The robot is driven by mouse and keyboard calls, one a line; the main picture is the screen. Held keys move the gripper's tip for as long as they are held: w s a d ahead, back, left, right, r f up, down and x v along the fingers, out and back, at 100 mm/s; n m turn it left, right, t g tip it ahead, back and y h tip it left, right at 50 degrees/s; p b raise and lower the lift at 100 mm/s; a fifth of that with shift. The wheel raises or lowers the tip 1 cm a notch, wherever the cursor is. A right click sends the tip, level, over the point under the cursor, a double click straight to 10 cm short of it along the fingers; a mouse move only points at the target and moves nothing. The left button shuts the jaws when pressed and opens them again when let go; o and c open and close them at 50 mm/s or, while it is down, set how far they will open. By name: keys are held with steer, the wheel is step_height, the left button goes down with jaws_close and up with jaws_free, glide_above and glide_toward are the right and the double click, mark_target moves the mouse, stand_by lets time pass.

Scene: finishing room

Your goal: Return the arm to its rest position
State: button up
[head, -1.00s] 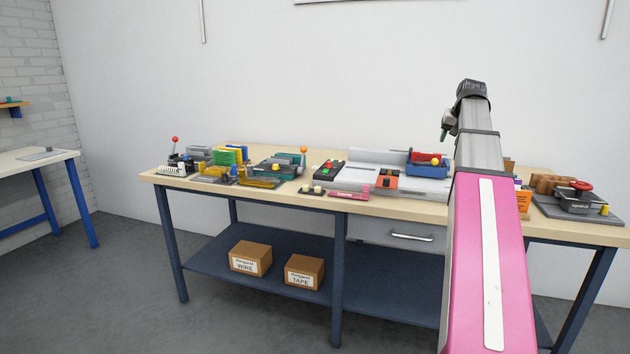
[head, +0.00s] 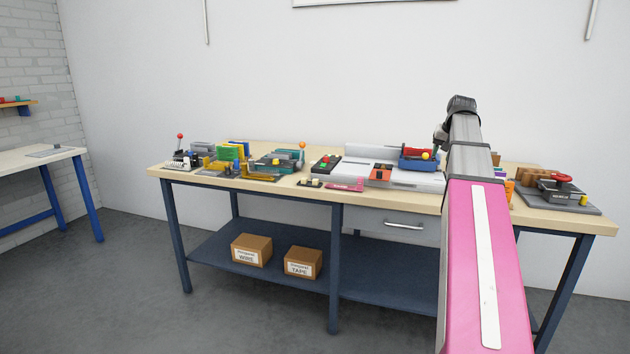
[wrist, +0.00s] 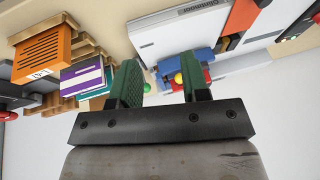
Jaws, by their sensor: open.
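My arm (head: 480,240), with a pink link and a grey forearm, reaches forward over the right half of the workbench in the head view. My gripper is mostly hidden behind its far end there. In the wrist view my gripper (wrist: 163,78) shows two green-padded fingers standing apart, with nothing held between them. A blue tray (wrist: 200,57) with a red and a yellow piece lies beyond the fingertips.
The workbench (head: 245,192) carries several tools and a white machine. Two cardboard boxes, wire (head: 252,250) and tape (head: 303,262), sit on its lower shelf. A clamp device (head: 562,192) stands at the right end. Floor (head: 110,290) in front is clear.

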steer(key=s+a+f+g, duration=0.15)
steer(key=a+f, duration=0.25)
steer(key=f, duration=0.4)
steer(key=s+a+f+n, duration=0.15)
steer(key=a+f, duration=0.25)
steer(key=f, duration=0.5)
steer(key=s+a+f+g, duration=0.1)
steer(key=s+a+f, duration=0.2)
steer(key=a+f, duration=0.35)
steer(key=s+a+f+n+g, duration=0.1)
steer(key=s+a+f, duration=0.4)
steer(key=s+f, duration=0.3)
steer(key=s+a+f+n+g, duration=0.1)
steer(key=s+a+f, duration=0.4)
steer(key=f, duration=1)
steer(key=s, duration=0.3)
steer(key=shift+s+a+h, duration=0.15)
steer(key=shift+s+h, duration=0.25)
steer(key=shift+f, duration=0.1)
